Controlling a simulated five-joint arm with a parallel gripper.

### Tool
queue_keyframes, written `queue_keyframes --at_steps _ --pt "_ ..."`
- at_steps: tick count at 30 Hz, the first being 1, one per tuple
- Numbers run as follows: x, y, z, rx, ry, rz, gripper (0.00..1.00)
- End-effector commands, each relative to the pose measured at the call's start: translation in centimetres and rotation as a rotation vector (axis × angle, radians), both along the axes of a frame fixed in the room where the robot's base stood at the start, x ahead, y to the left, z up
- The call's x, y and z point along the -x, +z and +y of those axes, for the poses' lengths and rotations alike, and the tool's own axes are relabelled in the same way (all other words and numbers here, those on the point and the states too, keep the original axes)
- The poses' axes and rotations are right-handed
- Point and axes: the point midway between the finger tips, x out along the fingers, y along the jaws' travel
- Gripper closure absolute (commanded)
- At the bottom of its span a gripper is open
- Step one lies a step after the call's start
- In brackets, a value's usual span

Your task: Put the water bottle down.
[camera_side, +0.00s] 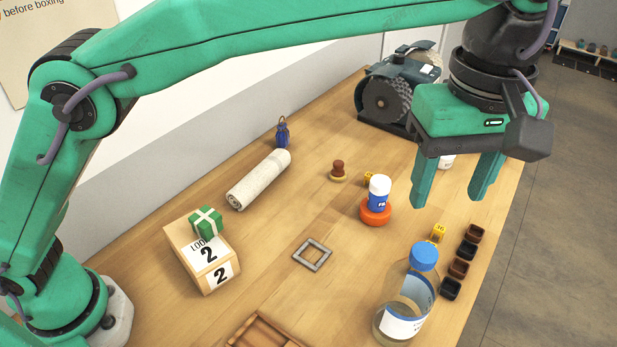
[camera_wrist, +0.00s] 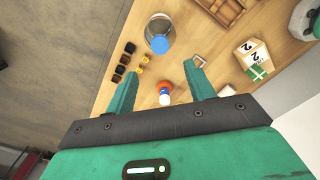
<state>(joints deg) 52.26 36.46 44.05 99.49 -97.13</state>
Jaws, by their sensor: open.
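The water bottle (camera_side: 397,321) is a large clear bottle with a blue cap and a blue and white label. It stands upright on the wooden table at the front right, and it shows at the top of the wrist view (camera_wrist: 158,28). My gripper (camera_side: 452,196) is open and empty, raised above the table behind the bottle and apart from it. In the wrist view its two fingers (camera_wrist: 161,70) are spread, with nothing between them in contact.
A small white-capped blue bottle (camera_side: 378,194) stands on an orange disc (camera_side: 376,213) below my gripper. Dark little cups (camera_side: 458,269) line the right table edge. A grey square frame (camera_side: 299,254), numbered box (camera_side: 207,259) with a green gift (camera_side: 206,224), and rolled cloth (camera_side: 258,180) lie left.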

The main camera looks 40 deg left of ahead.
Motion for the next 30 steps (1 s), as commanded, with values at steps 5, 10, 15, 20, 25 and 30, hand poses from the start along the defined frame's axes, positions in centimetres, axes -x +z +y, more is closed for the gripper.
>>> queue_keyframes --at_steps 5,10,15,20,25,30 --pt "-0.2 0.1 0.4 0.002 -0.004 -0.002 0.46" --pt "-1.1 1.0 2.3 0.017 -0.029 -0.014 0.46" --pt "-2.5 2.3 6.4 0.041 -0.084 -0.044 0.46" --pt "-3.5 3.3 11.6 0.063 -0.158 -0.087 0.46" --pt "-3.6 3.9 17.2 0.076 -0.238 -0.139 0.46" --pt "-2.8 3.9 22.7 0.075 -0.318 -0.196 0.46"
